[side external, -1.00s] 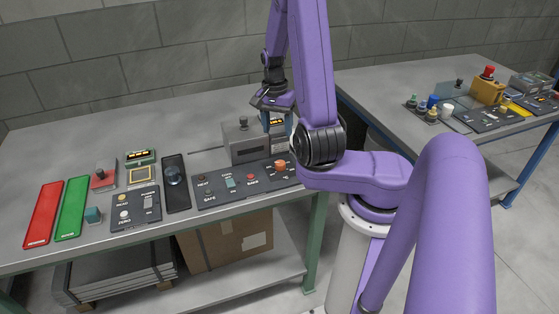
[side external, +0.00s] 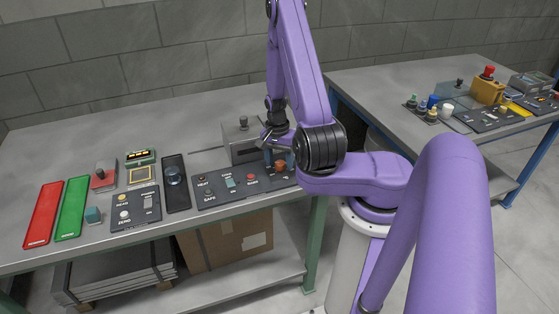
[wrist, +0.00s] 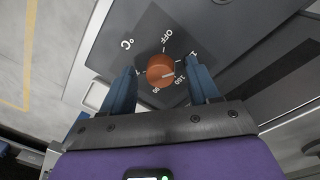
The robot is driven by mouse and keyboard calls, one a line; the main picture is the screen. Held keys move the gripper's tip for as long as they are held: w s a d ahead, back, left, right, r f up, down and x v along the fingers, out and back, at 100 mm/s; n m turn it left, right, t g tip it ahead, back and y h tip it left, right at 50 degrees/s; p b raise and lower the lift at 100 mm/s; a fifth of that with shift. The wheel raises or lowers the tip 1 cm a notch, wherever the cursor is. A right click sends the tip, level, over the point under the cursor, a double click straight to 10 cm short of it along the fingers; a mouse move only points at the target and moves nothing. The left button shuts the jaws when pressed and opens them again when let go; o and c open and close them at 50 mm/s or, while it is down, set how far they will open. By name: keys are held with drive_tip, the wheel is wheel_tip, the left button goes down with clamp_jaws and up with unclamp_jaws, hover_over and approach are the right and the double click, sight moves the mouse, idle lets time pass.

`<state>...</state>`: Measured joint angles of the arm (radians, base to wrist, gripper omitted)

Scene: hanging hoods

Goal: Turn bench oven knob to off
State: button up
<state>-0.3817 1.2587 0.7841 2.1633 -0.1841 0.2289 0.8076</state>
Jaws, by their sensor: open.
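The orange oven knob (wrist: 160,69) sits on a dark dial plate marked OFF, °C and numbers in the wrist view. A pale mark on the knob points to the right side, away from OFF, near the 150 label. In the side view the knob (side external: 281,166) is on the black panel in front of the grey oven box (side external: 241,140). My gripper (wrist: 162,78) is open, its blue fingers on either side of the knob. I cannot tell whether they touch it. In the side view my gripper (side external: 276,153) is low over the panel.
The black control panel (side external: 214,187) has other buttons and switches left of the knob. More devices lie further left, including a red tray (side external: 43,215) and a green tray (side external: 72,207). A second table (side external: 400,85) with other devices stands to the right.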

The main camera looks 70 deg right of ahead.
drive_tip(key=shift+f, duration=0.15)
drive_tip(key=c, duration=1)
drive_tip(key=shift+c, duration=0.2)
drive_tip(key=shift+n, duration=0.3)
drive_tip(key=n, duration=0.5)
drive_tip(key=shift+s, duration=0.1)
drive_tip(key=n, duration=0.6)
drive_tip(key=shift+h, duration=0.3)
drive_tip(key=shift+n, duration=0.3)
